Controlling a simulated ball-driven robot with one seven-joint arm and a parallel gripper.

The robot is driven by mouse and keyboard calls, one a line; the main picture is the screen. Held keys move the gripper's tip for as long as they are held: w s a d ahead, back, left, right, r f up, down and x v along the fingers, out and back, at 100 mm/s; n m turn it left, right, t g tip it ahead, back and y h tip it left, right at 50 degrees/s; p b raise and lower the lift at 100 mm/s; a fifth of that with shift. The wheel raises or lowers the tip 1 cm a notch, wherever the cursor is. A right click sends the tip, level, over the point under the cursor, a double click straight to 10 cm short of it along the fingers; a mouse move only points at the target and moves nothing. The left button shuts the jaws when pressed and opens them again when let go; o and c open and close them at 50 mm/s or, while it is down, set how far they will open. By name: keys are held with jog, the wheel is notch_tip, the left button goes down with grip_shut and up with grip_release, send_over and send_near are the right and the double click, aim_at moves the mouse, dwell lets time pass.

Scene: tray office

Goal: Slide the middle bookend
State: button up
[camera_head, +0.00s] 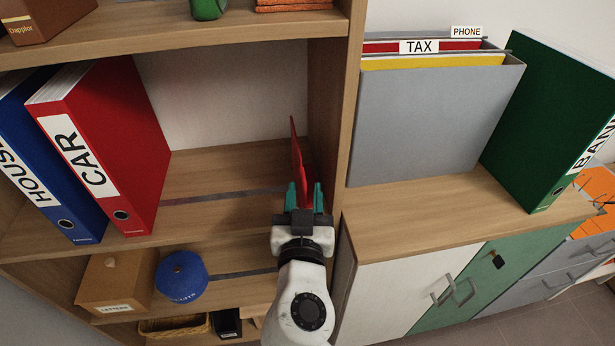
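The middle bookend (297,152) is a thin red upright plate on the middle shelf, close to the shelf unit's right side wall. My gripper (305,194) is at its near lower part, with one teal finger on each side and red showing between them. I cannot tell whether the fingers press on the plate or stand apart from it. The bookend's foot is hidden behind the fingers. A dark strip (225,196) runs along the middle shelf from the binders towards the bookend.
A red CAR binder (135,130) and a blue HOUSE binder (62,205) lean at the left of the middle shelf; the shelf between them and the bookend is clear. Below are a cardboard box (118,280) and a blue round object (182,278). A cabinet (400,290) stands right.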

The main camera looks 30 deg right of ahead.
jog(key=shift+x, duration=1.9)
jog(key=shift+c, duration=0.3)
grip_shut()
jog(key=shift+d, duration=0.1)
